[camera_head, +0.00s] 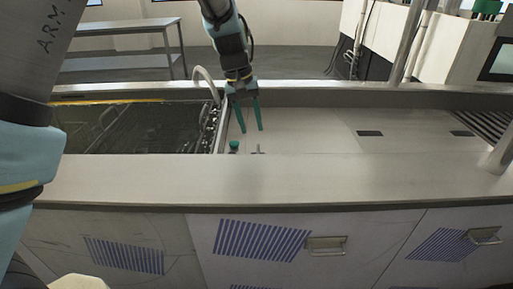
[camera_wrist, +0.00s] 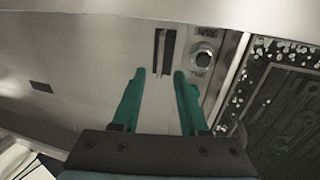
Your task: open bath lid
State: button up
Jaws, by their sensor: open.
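The bath (camera_head: 140,127) is the dark, wet-looking rectangle at the left of the counter in the head view. Its bubbly edge (camera_wrist: 262,70) shows at the right of the wrist view. I cannot tell a separate lid from the dark surface. My gripper (camera_head: 251,130) is open and empty, pointing down just right of the bath. In the wrist view, my gripper (camera_wrist: 159,72) has its fingers on either side of a line running from a dark slot with a pale lever (camera_wrist: 163,52). A round knob (camera_wrist: 204,58) with labels sits between slot and bath.
A curved pipe (camera_head: 207,82) rises at the bath's back right corner. The panel to the right is mostly clear, with dark slots (camera_head: 370,133) and a post (camera_head: 503,150).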

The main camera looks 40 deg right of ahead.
jog(key=f, duration=0.3)
jog(key=f+p, duration=0.1)
jog(key=f, duration=0.1)
jog(key=s+d+f, duration=0.1)
jog(key=f, duration=0.2)
jog(key=shift+f, duration=0.35)
jog(key=shift+c, duration=0.2)
grip_shut()
dwell(0.8)
